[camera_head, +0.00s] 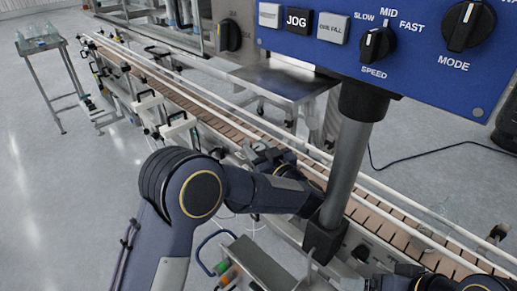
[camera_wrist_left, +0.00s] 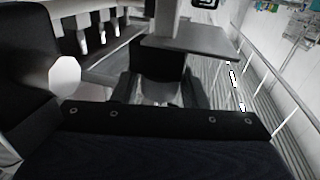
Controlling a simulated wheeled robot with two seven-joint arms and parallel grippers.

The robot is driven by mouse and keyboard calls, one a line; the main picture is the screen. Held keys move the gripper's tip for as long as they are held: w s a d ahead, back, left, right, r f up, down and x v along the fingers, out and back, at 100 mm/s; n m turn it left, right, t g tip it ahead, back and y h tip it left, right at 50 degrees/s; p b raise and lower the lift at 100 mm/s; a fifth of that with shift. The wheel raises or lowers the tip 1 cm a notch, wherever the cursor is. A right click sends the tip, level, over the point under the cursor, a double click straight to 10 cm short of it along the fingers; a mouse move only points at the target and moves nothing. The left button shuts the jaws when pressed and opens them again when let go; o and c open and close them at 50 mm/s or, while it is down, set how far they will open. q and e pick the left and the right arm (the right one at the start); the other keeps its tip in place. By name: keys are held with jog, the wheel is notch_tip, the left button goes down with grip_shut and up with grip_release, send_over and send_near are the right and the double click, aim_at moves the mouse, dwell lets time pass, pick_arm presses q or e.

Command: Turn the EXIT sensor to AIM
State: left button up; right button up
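My left gripper (camera_head: 268,158) is at the near rail of the conveyor, left of the grey post, partly hidden by my own wrist. In the left wrist view its dark fingers (camera_wrist_left: 163,98) stand on either side of a dark block (camera_wrist_left: 158,62). I cannot tell whether they touch it or how far they are apart. No EXIT label or AIM mark is readable, so I cannot say which part is the EXIT sensor. Small black fittings (camera_head: 497,232) sit along the conveyor rail. Part of my right arm shows at the bottom right; its gripper is not visible.
The conveyor (camera_head: 228,122) runs diagonally, with white guide rails. A blue panel (camera_head: 420,45) with knobs hangs on a grey post (camera_head: 347,165) close to my left arm. A box with coloured buttons (camera_head: 262,262) is below the arm. A grey plate (camera_wrist_left: 195,38) is above the fingers.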

aim_at(262, 152)
pick_arm(q)
jog(key=shift+o, duration=1.2)
jog(key=v, duration=0.8)
jog(key=shift+b, duration=0.35)
pick_arm(e)
jog(key=shift+f, duration=0.35)
pick_arm(q)
jog(key=shift+w, duration=0.1)
